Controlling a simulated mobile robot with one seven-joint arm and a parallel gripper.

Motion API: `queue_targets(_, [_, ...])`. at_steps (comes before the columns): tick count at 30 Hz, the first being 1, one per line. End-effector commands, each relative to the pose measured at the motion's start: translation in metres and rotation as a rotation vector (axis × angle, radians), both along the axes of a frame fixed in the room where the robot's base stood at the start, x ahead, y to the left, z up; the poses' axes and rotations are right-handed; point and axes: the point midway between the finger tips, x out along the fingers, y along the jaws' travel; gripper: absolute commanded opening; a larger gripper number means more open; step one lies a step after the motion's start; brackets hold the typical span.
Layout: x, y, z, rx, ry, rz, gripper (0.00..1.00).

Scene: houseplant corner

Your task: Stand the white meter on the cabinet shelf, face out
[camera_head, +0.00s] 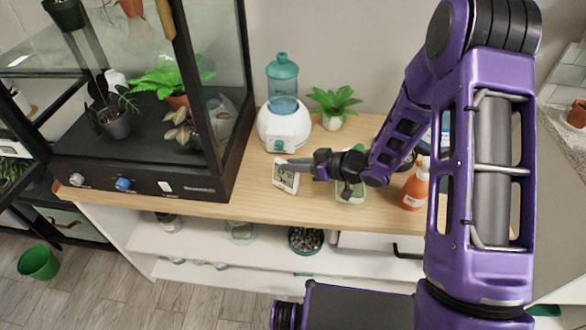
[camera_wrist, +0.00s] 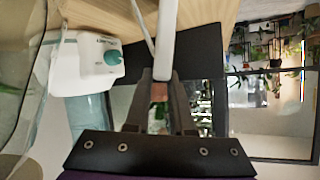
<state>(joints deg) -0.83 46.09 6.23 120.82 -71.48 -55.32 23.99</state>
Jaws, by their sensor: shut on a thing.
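The white meter (camera_head: 285,178) is upright but a little tilted, with its grey display facing the front, over the wooden cabinet top in the head view. My gripper (camera_head: 299,166) is shut on its upper right side. In the wrist view the meter (camera_wrist: 166,40) is seen edge-on as a white strip between the fingertips of my gripper (camera_wrist: 162,78). I cannot tell whether its lower edge touches the wood. The white open shelf (camera_head: 200,244) lies below the wooden top (camera_head: 240,206).
A white humidifier (camera_head: 284,128) with a teal tank stands behind the meter. A black-framed glass case (camera_head: 130,178) is close on the left. A potted fern (camera_head: 334,103) and an orange bottle (camera_head: 414,187) stand to the right. A pebble bowl (camera_head: 305,240) is on the shelf.

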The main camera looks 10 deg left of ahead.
Motion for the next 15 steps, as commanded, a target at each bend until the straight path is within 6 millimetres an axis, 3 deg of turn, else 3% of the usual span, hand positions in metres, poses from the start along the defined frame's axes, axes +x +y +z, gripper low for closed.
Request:
queue_targets(2, [-0.0003,0.0001,-0.0119,0.001,0.002,-0.001,0.00])
queue_targets(13, [0.0000,-0.0001,-0.0166,0.001,0.000,0.000,0.00])
queue_targets(14, [-0.0001,-0.0001,-0.0166,0.001,0.000,0.000,0.23])
queue_targets(15, [-0.0001,0.0000,-0.0157,0.001,0.000,0.000,0.31])
